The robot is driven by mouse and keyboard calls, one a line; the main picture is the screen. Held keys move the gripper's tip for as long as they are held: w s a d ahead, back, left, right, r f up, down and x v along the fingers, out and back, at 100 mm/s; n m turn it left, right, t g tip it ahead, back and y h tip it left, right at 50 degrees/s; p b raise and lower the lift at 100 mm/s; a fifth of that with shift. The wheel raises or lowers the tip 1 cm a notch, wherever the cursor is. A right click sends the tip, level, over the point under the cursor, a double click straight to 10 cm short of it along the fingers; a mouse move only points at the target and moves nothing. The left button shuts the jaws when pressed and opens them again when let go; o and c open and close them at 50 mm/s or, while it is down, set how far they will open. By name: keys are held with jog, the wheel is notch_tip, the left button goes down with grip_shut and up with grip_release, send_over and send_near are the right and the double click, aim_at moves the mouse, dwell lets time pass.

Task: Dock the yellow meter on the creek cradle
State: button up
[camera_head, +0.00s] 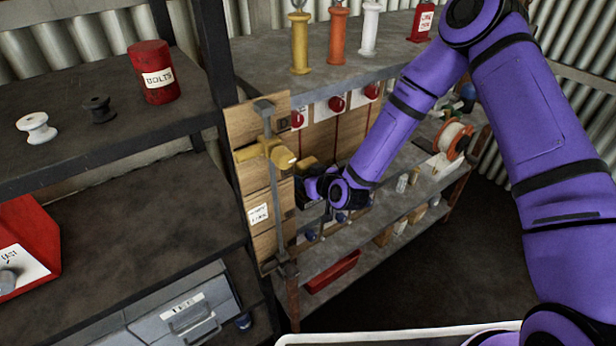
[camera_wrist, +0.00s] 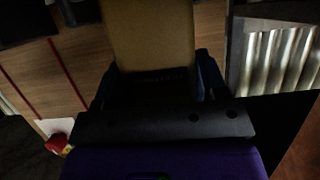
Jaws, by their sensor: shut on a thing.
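My gripper (camera_head: 312,182) is at the right side of a wooden board, its fingertips partly hidden by my wrist. In the wrist view, my gripper (camera_wrist: 155,85) is shut on a dull yellow block-like thing (camera_wrist: 150,35), which fills the space between the dark fingers. A small dark yellow part (camera_head: 308,163) shows beside my gripper in the head view. A yellow fitting (camera_head: 264,152) is at the board, crossed by a grey upright bar. I cannot tell whether it joins the held thing. No cradle can be made out with certainty.
The wooden board (camera_head: 245,125) carries a small label (camera_head: 258,214) and stands at the shelf's left end. Yellow (camera_head: 300,45), orange (camera_head: 338,38) and white (camera_head: 369,30) posts stand above. An orange reel (camera_head: 455,140) is at the right. The floor (camera_head: 430,265) is clear.

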jog(key=shift+f, duration=0.1)
jog(key=o, duration=1.1)
jog(key=shift+d+r, duration=0.1)
jog(key=shift+r, duration=0.1)
jog(key=v, duration=1.2)
